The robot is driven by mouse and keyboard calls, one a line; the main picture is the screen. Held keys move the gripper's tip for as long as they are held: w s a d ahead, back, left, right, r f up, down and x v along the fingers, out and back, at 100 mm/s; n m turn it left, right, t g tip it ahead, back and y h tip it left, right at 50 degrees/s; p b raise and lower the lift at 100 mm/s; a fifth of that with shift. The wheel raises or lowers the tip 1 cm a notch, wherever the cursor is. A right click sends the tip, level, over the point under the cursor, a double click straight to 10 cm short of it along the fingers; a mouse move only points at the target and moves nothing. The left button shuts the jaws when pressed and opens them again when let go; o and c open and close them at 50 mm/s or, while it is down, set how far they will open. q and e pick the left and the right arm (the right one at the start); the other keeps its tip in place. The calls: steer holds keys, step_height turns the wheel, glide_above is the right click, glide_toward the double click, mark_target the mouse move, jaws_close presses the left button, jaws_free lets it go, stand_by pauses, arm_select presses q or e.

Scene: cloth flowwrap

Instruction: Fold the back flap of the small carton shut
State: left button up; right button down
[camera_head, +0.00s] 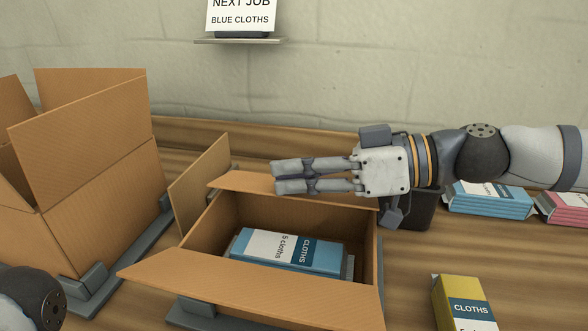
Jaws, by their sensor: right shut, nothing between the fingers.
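The small carton (205,232) stands open in the middle of the table, with a blue and white pack of cloths (290,250) lying inside. Its back flap (248,182) shows as a narrow strip along the rear rim, tilted outward away from the opening. My right gripper (275,178) is shut and empty, pointing left over the back flap and hiding much of it. I cannot tell if the fingers touch the flap. The front flap (250,290) is spread outward, and the left flap (202,178) stands up. My left gripper is out of view.
A large open carton (95,205) stands at the left on a grey fixture (120,270). A yellow pack (463,305) lies at the front right. Blue packs (490,200) and pink packs (562,207) lie at the right. A job sign (240,14) is on the wall.

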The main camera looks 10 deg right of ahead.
stand_by(0.4)
steer(key=v, duration=1.1)
step_height(320, 180, up, 5)
steer(key=w+d+p, duration=0.1)
steer(key=p, duration=0.3)
steer(key=a+f, duration=0.1)
steer(key=w+a+f+b, duration=0.1)
steer(key=shift+w+a+f+m, duration=0.2)
steer(key=shift+a+f+m, duration=0.05)
steer(key=shift+a+m, duration=0.1)
steer(key=b+x, duration=0.1)
steer(key=x, duration=0.6)
steer(key=shift+f, duration=0.1)
steer(key=shift+s+f, duration=0.25)
steer(key=shift+f, duration=0.3)
steer(key=shift+s+f, duration=0.2)
steer(key=shift+f, duration=0.35)
steer(key=shift+s+a+f, duration=0.1)
steer(key=shift+s+f, duration=0.05)
steer(key=shift+f, duration=0.3)
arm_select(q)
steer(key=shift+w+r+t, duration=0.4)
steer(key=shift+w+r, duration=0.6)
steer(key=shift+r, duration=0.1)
